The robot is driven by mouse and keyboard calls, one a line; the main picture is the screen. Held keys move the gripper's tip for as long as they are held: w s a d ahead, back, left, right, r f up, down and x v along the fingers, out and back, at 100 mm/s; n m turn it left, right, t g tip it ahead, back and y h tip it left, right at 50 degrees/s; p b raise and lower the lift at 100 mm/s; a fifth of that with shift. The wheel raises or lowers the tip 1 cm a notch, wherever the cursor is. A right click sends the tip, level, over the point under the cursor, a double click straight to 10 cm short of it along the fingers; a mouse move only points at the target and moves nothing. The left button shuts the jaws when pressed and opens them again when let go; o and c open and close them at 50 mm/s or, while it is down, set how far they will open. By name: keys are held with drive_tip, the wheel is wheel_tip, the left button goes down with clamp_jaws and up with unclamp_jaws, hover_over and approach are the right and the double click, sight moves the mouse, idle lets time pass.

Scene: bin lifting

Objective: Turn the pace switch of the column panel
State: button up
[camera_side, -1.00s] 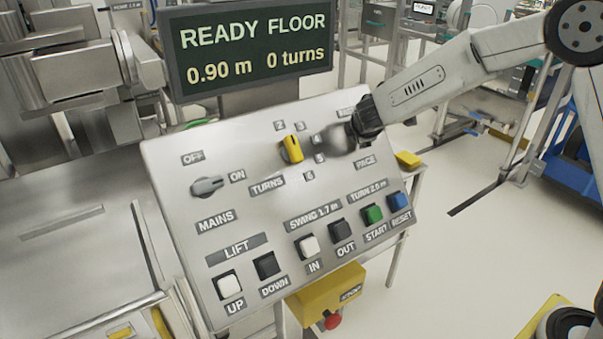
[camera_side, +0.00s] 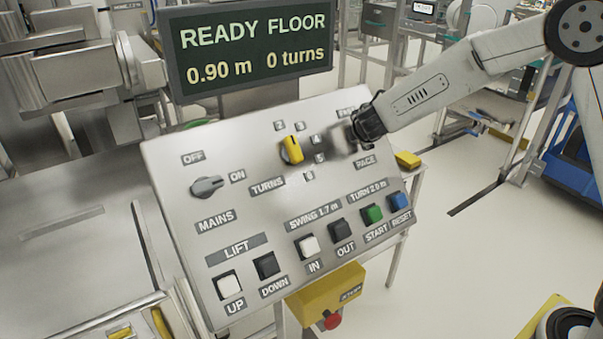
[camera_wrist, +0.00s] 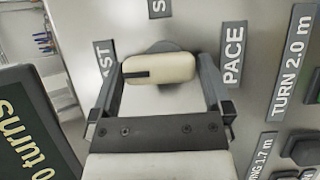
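The pace switch (camera_wrist: 160,68) is a cream knob with a black mark at its left end in the wrist view. The mark points toward the partly hidden FAST label (camera_wrist: 106,70). The PACE label (camera_wrist: 232,54) is to its right. My gripper (camera_wrist: 160,75) has its fingers wide apart, one at each end of the knob. Any gap is very small, and I cannot tell whether they touch it. In the side view my gripper (camera_side: 354,132) is at the upper right of the column panel (camera_side: 265,218), and the switch is blurred and mostly hidden.
The yellow turns knob (camera_side: 291,150) is just left of my gripper. The mains switch (camera_side: 207,186) is farther left. Several push buttons line the panel's lower edge, above a yellow stop box (camera_side: 318,295). A display (camera_side: 250,50) behind reads READY FLOOR, 0.90 m, 0 turns.

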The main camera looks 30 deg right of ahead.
drive_tip(key=v, duration=0.7)
drive_tip(key=shift+s+a+r, duration=0.2)
drive_tip(key=shift+s, duration=0.05)
idle(0.4)
drive_tip(key=shift+s+f, duration=0.1)
drive_tip(key=s+f+m+g+y, duration=0.3)
drive_tip(key=s+f+m, duration=0.2)
drive_tip(key=s, duration=0.6)
drive_tip(key=s+a+f+m+g+y, duration=0.1)
drive_tip(key=s+f+m+g+y, duration=0.2)
drive_tip(key=s+f+m, duration=0.3)
drive_tip(key=s+m, duration=0.4)
drive_tip(key=s, duration=0.1)
drive_tip(key=shift+s+m+g, duration=0.3)
drive_tip(key=shift+s, duration=0.05)
